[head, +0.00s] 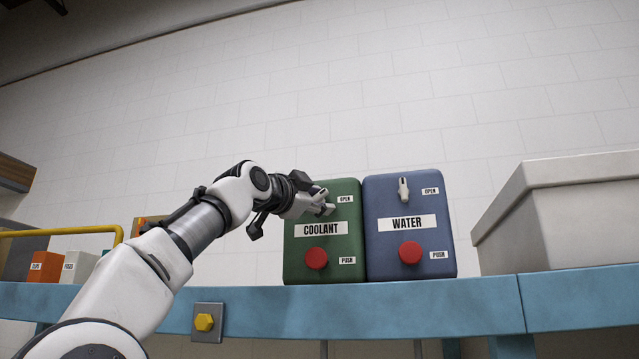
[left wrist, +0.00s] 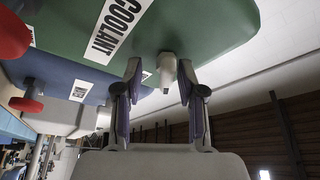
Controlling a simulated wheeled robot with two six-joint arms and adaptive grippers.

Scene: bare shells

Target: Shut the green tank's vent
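The green tank (head: 297,262), labelled COOLANT, stands on the blue bench; it also fills the top of the left wrist view (left wrist: 190,30). Its small pale vent lever (left wrist: 167,70) sticks out of the green face. In the head view my gripper covers most of that lever, so its angle against the OPEN label (head: 345,198) is hard to tell. My left gripper (head: 325,202) is at the tank's upper face. In the left wrist view its two fingers (left wrist: 160,72) are apart, one on each side of the lever, with visible gaps. My right gripper is not in view.
A blue tank (head: 375,262) labelled WATER stands close on the right, with its own lever (head: 403,189). Red push buttons sit low on the green tank (head: 316,258) and the blue tank (head: 410,252). A pale bin (head: 560,229) is at right. A yellow rail (head: 60,231) is at left.

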